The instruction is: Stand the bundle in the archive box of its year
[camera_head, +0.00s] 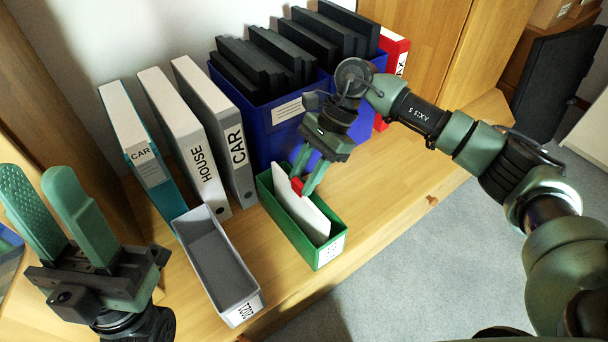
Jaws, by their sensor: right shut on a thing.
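The bundle (303,212) is a white, flat stack with a red piece (297,186) at its upper edge. It stands on edge, slightly tilted, inside the green archive box (303,250). My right gripper (304,184) is shut on the bundle at its top edge, by the red piece. The bundle's lower part is hidden by the box walls. The grey archive box (228,268) stands to the left, empty, with a year label that looks like 2001 or 2002. The green box's label is too small to read. My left gripper (38,185) is open and empty at far left.
Several binders stand behind the boxes: a teal CAR binder (148,165), a HOUSE binder (190,150) and a grey CAR binder (222,130). A blue crate (276,125) holds several black folders. A red binder (393,60) stands behind it. The wooden surface (400,180) is clear on the right.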

